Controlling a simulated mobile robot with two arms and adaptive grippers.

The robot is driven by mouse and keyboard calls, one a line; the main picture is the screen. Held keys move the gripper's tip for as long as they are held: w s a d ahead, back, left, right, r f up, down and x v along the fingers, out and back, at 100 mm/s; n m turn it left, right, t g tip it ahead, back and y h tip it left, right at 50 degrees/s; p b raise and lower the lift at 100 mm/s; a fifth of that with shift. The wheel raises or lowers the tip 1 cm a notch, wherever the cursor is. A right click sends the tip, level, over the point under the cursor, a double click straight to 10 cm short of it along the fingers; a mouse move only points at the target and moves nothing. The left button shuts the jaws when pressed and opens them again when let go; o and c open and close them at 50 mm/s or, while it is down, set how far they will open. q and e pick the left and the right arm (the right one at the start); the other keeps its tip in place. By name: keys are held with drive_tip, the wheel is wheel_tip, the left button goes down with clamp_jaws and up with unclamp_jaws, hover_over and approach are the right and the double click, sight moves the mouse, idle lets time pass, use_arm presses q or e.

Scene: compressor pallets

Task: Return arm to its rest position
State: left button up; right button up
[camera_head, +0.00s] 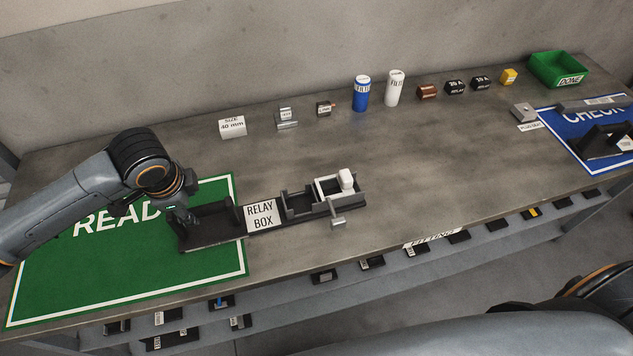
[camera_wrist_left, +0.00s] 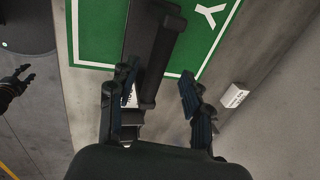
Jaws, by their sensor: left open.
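My left gripper (camera_head: 180,207) is at the right part of the green READY mat (camera_head: 130,270), next to the left end of a black pallet (camera_head: 212,238). In the left wrist view its two fingers (camera_wrist_left: 160,105) are apart, with the pallet (camera_wrist_left: 165,50) beyond them. I see nothing held between them. The pallet carries a RELAY BOX label, dark trays and a white block (camera_head: 346,180) in a white frame. My right arm shows in part at the lower right of the head view. A small dark gripper (camera_wrist_left: 14,84) at the left wrist view's edge appears to be my right one.
Several parts stand along the back, including a blue cylinder (camera_head: 362,94) and a white cylinder (camera_head: 394,88). A green DONE bin (camera_head: 558,70) and a blue CHECK mat (camera_head: 575,125) are at the right. A lower shelf with small labelled plates runs along the front.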

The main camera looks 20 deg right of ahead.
use_arm(q)
drive_tip(key=v, duration=0.6)
drive_tip(key=s+d+f+n+h, duration=0.4)
drive_tip(key=s+d+f+n, duration=0.1)
drive_tip(key=s+d+f, duration=0.3)
drive_tip(key=s+a+f+n+y, duration=0.2)
drive_tip(key=s+a+f+n, duration=0.1)
drive_tip(key=s+a+n, duration=0.3)
drive_tip(key=s+a+f+n+y, duration=0.2)
drive_tip(key=s+a+f+n, duration=0.25)
drive_tip(key=s+a, duration=0.35)
wheel_tip(320, 180, down, 27)
drive_tip(key=s, duration=0.2)
drive_tip(key=s+a+f+g, duration=0.2)
drive_tip(key=s+a+f, duration=0.1)
drive_tip(key=s+f, duration=1.1)
drive_tip(key=shift+s+a+f, duration=0.15)
drive_tip(key=shift+s+f, duration=0.25)
drive_tip(key=shift+s, duration=0.45)
